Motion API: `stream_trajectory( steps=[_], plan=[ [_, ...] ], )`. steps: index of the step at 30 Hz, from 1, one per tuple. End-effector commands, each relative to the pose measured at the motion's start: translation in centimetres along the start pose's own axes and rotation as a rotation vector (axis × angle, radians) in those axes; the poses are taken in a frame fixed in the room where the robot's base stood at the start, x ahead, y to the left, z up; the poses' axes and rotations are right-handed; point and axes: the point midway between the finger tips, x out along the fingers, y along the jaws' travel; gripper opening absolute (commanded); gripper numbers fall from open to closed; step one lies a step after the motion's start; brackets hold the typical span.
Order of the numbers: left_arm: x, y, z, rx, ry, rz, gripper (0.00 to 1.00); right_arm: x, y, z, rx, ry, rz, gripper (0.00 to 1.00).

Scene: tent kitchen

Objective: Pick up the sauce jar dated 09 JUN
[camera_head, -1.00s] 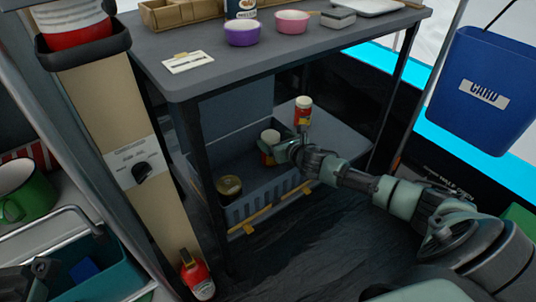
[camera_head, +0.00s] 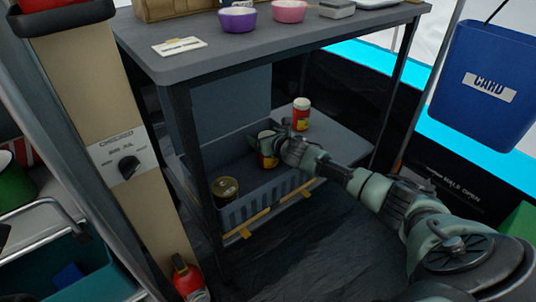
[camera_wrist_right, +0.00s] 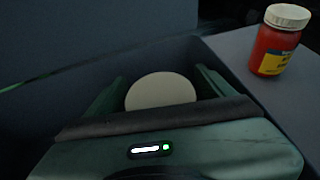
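A red and yellow jar (camera_head: 267,162) stands in the grey crate (camera_head: 262,206) on the lower shelf. My right gripper (camera_head: 262,140) is at this jar, with its fingers on either side. In the right wrist view its pale round lid (camera_wrist_right: 160,91) lies between the fingers, with little or no gap; whether they press on it I cannot tell. A second red jar (camera_head: 301,115) with a white lid and yellow label stands on the shelf behind the crate; it also shows in the right wrist view (camera_wrist_right: 278,40). No date is readable on either. My left gripper is not in view.
A dark jar or tin with a gold lid (camera_head: 226,189) stands in the crate's near left part. The tabletop (camera_head: 230,55) above holds bowls, and its leg (camera_head: 193,165) stands left of the crate. A blue bin (camera_head: 490,85) hangs at right.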

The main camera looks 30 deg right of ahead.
Motion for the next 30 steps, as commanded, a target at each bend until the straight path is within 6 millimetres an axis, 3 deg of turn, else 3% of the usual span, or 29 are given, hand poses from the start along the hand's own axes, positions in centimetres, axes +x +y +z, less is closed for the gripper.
stream_trajectory(
  steps=[1, 6, 8, 9, 22, 30],
  plan=[
    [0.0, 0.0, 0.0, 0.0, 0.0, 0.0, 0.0, 0.0, 0.0, 0.0, 0.0, 0.0, 0.0, 0.68],
    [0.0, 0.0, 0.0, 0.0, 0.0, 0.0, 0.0, 0.0, 0.0, 0.0, 0.0, 0.0, 0.0, 0.2],
    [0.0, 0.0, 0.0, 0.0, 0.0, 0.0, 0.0, 0.0, 0.0, 0.0, 0.0, 0.001, 0.0, 0.04],
    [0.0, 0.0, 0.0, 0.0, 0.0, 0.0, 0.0, 0.0, 0.0, -0.1, 0.0, 0.001, 0.0, 0.0],
    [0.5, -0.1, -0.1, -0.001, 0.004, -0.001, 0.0, -0.3, 0.0, 0.9, 0.0, -0.004, 0.0, 0.0],
    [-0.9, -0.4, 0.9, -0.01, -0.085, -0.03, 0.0, -1.8, 0.0, 4.6, -0.001, -0.007, 0.001, 0.0]
  ],
)
